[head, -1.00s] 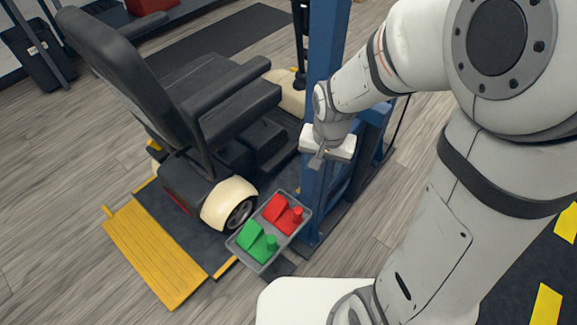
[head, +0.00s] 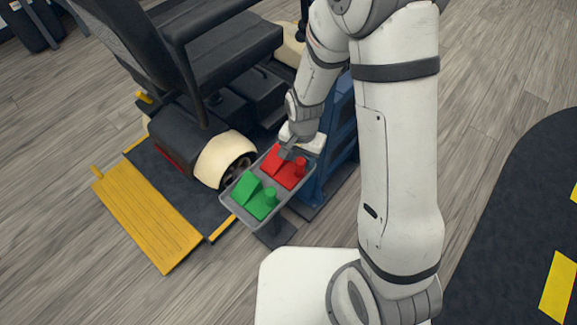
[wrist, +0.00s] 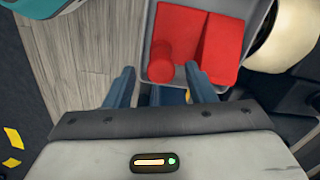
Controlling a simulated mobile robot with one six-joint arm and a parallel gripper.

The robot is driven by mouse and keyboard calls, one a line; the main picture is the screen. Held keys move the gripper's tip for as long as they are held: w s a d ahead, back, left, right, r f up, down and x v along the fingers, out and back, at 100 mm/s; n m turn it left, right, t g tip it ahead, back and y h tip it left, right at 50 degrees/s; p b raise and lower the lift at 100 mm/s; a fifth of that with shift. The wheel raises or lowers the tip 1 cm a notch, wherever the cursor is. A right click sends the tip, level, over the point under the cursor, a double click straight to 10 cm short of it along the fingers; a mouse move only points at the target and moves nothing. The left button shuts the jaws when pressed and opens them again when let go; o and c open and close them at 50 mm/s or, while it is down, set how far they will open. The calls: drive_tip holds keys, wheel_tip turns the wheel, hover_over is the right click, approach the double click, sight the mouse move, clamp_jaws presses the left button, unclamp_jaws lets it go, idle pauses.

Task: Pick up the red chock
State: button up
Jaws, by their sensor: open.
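The red chock (head: 284,168) sits in the upper right part of a grey tray (head: 233,210). It has a wedge body and a round upright post. In the wrist view the red chock (wrist: 217,48) fills the top middle, its post on the left. My gripper (head: 288,152) is open and empty, close above the tray beside the red chock. In the wrist view my gripper's fingers (wrist: 158,68) appear on either side of the post, the right one between post and wedge. Whether they touch it I cannot tell. A green chock (head: 254,197) lies in the tray's nearer half.
A black scooter (head: 228,60) with cream wheel covers stands just behind the tray, on a dark platform with a yellow ramp (head: 145,222). A blue post frame (head: 335,140) is right of the tray. Bare wood floor lies in front.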

sight(288, 173)
wheel_tip(288, 173, down, 3)
drive_tip(key=shift+r, duration=0.2)
drive_tip(key=shift+c, duration=0.2)
clamp_jaws()
idle(0.4)
